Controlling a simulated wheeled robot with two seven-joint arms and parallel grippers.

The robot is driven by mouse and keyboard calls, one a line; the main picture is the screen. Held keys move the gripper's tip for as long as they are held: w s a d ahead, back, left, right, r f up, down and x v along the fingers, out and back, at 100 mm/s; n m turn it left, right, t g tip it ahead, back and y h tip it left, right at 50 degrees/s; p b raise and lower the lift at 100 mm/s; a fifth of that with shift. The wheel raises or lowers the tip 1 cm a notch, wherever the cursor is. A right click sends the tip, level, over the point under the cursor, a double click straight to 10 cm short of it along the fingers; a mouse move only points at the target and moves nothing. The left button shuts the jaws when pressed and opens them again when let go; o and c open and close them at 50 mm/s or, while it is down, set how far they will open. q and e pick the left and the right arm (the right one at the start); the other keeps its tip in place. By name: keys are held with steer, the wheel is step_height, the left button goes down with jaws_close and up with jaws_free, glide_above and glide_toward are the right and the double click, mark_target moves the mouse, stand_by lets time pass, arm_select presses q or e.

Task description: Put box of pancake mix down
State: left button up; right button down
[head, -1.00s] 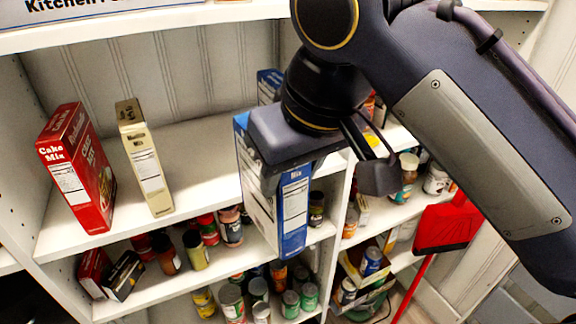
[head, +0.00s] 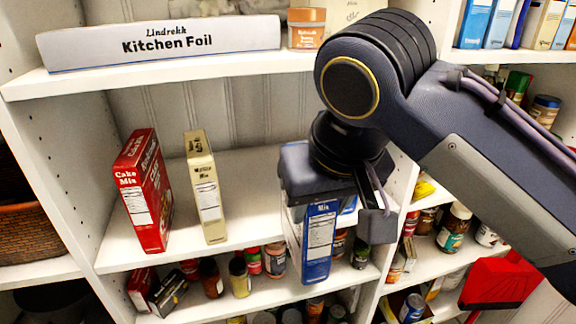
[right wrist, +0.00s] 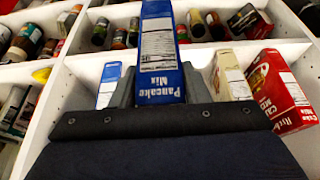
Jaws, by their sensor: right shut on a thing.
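The blue box of pancake mix (head: 318,240) hangs upright below my right gripper (head: 335,205) in the head view, in front of the middle shelf (head: 250,205). In the right wrist view, the pancake mix box (right wrist: 160,50) sits between the two fingers of my right gripper (right wrist: 158,88), its label upside down. The gripper is shut on the box near its top. In the head view the box's lower end reaches below the shelf's front edge, and I cannot tell whether it touches the shelf. My left gripper is not in view.
A red cake mix box (head: 145,195) and a cream box (head: 206,190) stand to the left on the middle shelf. Bare shelf lies between the cream box and my gripper. Cans and jars (head: 240,275) fill the shelf below. A long kitchen foil box (head: 160,42) lies above.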

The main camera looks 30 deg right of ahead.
steer(key=w+d+p, duration=0.3)
steer(key=w, duration=1)
steer(key=shift+w+f, duration=0.15)
steer(key=shift+f, duration=0.25)
steer(key=c, duration=0.8)
jaws_free()
steer(key=shift+d, duration=0.1)
